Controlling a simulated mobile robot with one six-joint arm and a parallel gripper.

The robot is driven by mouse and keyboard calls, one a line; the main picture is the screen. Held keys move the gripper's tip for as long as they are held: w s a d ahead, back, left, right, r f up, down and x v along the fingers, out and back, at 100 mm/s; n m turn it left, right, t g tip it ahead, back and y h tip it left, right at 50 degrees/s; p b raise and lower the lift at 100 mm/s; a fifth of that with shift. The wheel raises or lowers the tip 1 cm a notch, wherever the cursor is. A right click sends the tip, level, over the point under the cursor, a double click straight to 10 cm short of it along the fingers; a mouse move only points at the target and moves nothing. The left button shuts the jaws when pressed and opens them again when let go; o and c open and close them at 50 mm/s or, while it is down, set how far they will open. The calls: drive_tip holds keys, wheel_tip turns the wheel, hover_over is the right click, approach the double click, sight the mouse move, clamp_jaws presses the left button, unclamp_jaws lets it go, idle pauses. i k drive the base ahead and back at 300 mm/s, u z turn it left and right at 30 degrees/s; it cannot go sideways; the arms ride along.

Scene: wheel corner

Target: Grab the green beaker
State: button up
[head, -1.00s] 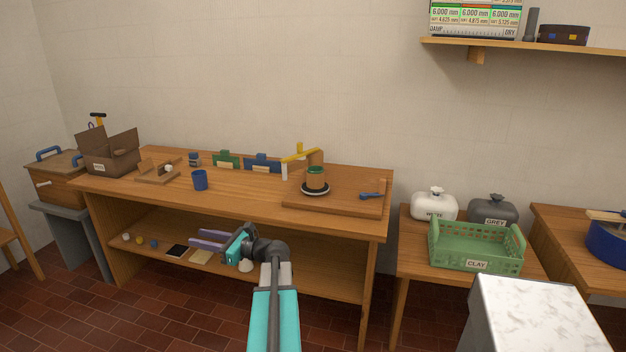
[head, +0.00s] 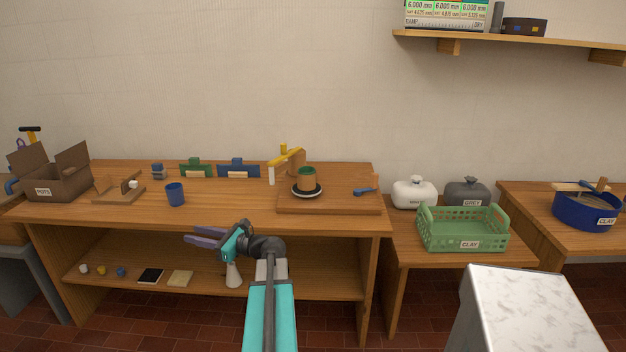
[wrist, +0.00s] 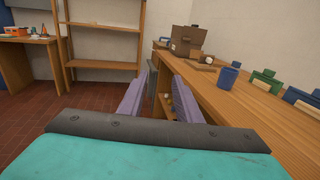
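No plainly all-green beaker stands out. A brown cup with a green top (head: 306,178) stands upright on a dark round disc with a pale rim (head: 318,190), towards the right of the workbench. A blue cup (head: 175,195) stands on the bench's left part; it also shows in the wrist view (wrist: 228,76). My gripper (head: 190,236) is in front of the bench, below its top, left of and lower than the brown and green cup. Its two purple fingers point left. In the wrist view my gripper (wrist: 161,78) is open, with nothing between the fingers.
Green and blue holders (head: 196,168) stand along the back of the workbench (head: 230,208). A yellow arm (head: 286,157) rises behind the cup. A box of pots (head: 50,180) stands at the left end. A green crate (head: 462,232) sits on a lower table at right.

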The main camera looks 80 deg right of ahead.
sight(306, 175)
drive_tip(key=z, duration=0.45)
drive_tip(key=i, duration=0.7)
drive_tip(key=z, duration=1)
drive_tip(key=i, duration=0.85)
drive_tip(key=z, duration=0.4)
